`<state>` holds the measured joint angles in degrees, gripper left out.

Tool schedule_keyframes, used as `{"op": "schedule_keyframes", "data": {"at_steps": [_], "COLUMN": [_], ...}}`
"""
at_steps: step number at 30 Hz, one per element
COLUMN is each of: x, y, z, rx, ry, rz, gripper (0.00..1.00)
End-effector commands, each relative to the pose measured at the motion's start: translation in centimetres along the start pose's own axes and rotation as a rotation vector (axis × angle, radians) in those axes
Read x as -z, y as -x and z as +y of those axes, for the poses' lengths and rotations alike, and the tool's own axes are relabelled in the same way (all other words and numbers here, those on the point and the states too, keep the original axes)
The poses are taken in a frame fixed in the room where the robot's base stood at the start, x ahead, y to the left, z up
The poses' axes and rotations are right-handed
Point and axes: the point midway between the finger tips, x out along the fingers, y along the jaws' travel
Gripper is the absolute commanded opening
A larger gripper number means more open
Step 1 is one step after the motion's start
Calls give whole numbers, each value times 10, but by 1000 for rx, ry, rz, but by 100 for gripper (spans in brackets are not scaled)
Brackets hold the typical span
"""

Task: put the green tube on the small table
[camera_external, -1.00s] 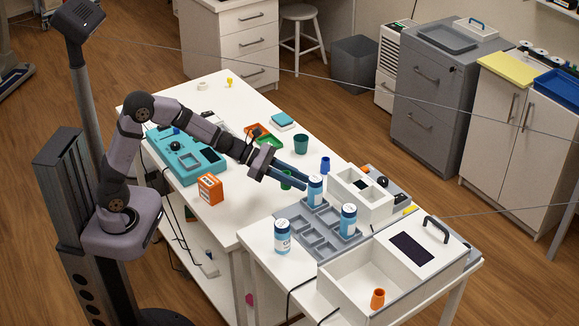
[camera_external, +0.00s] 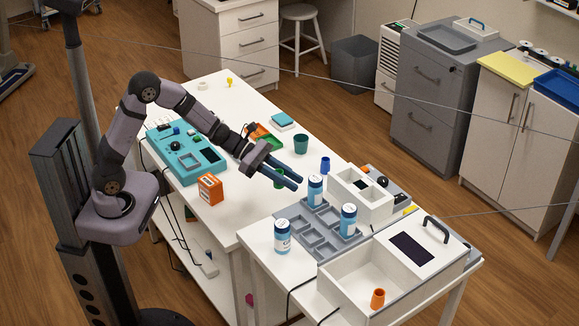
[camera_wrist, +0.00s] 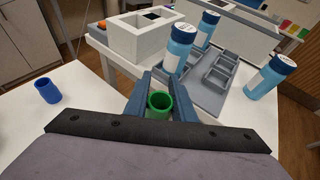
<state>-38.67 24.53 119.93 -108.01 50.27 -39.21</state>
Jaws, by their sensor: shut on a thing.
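The green tube (camera_external: 279,179) is a short, open-topped cup, seen partly behind my fingers in the external view. In the wrist view, the green tube (camera_wrist: 159,104) stands between the two blue fingers of my gripper (camera_wrist: 160,82). My gripper (camera_external: 297,182) is shut on it, over the right end of the long table in the external view. I cannot tell how high the tube is above the tabletop. The small table (camera_external: 258,238) is the white one at the front right. It adjoins the long table and carries bottles, a grey tray and white boxes.
Blue bottles (camera_external: 282,237) stand on the small table, some in the grey tray (camera_external: 310,236). A white box (camera_external: 345,200) and a large open bin (camera_external: 345,290) take up more of it. Bare surface shows near its left edge. A blue cup (camera_external: 325,164) and a teal cup (camera_external: 300,144) stand nearby.

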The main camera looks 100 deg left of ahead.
Motion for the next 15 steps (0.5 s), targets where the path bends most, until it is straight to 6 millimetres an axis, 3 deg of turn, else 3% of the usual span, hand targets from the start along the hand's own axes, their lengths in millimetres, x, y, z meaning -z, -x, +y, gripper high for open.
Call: {"op": "schedule_keyframes", "data": {"at_steps": [1,15], "x": [-8,-9], "y": [7,48], "z": [-7,-84], "rx": [29,301], "ry": [-5,-119], "rz": [6,14], "gripper": [2,2]}}
